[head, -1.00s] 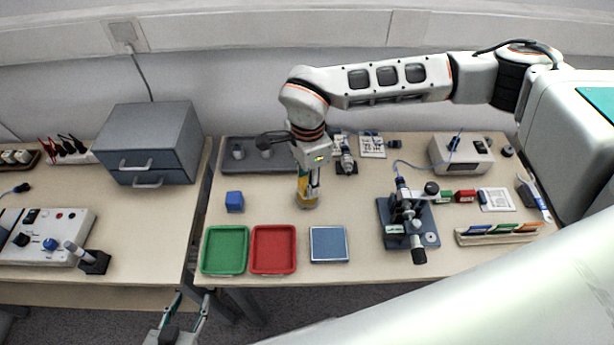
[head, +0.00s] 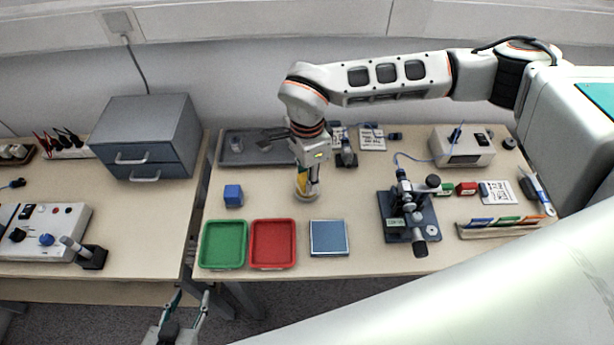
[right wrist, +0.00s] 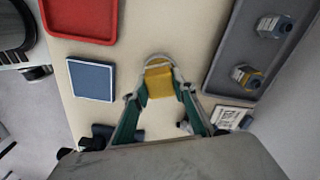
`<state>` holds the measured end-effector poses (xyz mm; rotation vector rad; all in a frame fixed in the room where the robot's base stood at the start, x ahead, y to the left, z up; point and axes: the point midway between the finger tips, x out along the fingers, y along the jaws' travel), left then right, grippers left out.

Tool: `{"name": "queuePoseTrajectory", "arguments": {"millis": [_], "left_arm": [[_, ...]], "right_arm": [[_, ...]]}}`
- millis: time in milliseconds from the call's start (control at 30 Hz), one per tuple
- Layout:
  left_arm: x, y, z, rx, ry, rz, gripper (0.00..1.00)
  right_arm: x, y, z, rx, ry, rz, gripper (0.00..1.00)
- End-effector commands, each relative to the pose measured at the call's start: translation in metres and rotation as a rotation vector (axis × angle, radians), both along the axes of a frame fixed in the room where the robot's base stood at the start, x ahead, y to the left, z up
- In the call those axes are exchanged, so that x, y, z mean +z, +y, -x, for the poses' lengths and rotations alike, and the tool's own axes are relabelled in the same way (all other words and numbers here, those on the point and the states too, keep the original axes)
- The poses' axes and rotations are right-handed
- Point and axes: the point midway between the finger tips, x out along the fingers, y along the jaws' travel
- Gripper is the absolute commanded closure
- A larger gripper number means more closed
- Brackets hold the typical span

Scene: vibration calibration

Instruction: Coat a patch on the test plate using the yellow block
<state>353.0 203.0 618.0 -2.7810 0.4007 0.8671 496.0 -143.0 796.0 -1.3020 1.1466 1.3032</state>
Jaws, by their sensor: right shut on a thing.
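The yellow block (head: 301,184) is between the fingers of my right gripper (head: 307,190), which is shut on it and points down over the right table. The block also shows in the right wrist view (right wrist: 159,84), with a pale rounded rim at its far end. I cannot tell whether its lower end touches the table. A flat blue square plate with a light edge (head: 329,238), seemingly the test plate, lies to the right of the red tray; it also shows in the right wrist view (right wrist: 91,80). My left gripper (head: 187,303) is open and empty, in front of the tables.
A green tray (head: 224,265) and a red tray (head: 273,266) lie at the front left. A blue cube (head: 233,196) stands behind them. A microscope-like device (head: 409,212) stands to the right. A grey tray (head: 228,158) lies at the back. Table surface between block and plate is clear.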

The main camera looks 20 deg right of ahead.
Motion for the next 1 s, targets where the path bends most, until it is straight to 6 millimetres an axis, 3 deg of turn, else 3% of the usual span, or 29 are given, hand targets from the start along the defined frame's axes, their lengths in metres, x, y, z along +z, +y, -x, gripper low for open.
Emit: {"name": "queuePoseTrajectory", "arguments": {"millis": [1000], "left_arm": [[-0.0037,-0.0003,0.0007,0.0,0.001,0.001,0.6]], "right_arm": [[-0.0092,0.0001,0.0,0.0,0.0,0.0,0.92]]}}
